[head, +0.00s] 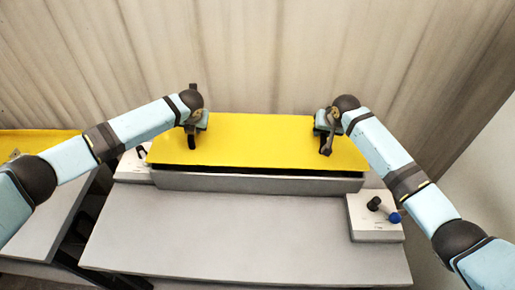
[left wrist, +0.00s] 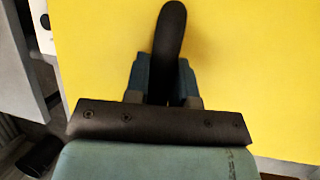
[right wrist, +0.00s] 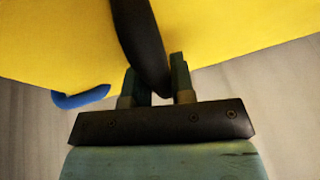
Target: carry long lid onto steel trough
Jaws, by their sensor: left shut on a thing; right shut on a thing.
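The long yellow lid (head: 255,140) lies over the grey steel trough (head: 260,181) on the table, nearly in line with it. A dark gap shows between the lid's front edge and the trough's rim; I cannot tell whether they touch anywhere. My left gripper (head: 194,128) is shut on the lid's left black handle, which shows in the left wrist view (left wrist: 168,45). My right gripper (head: 324,128) is shut on the right black handle, seen in the right wrist view (right wrist: 143,45). The trough's inside is hidden under the lid.
A control box (head: 376,222) with a black knob and a blue knob (head: 394,217) stands right of the trough. Another box (head: 132,166) stands at its left end. A second table with a yellow panel (head: 40,139) is at far left. The table front (head: 240,225) is clear.

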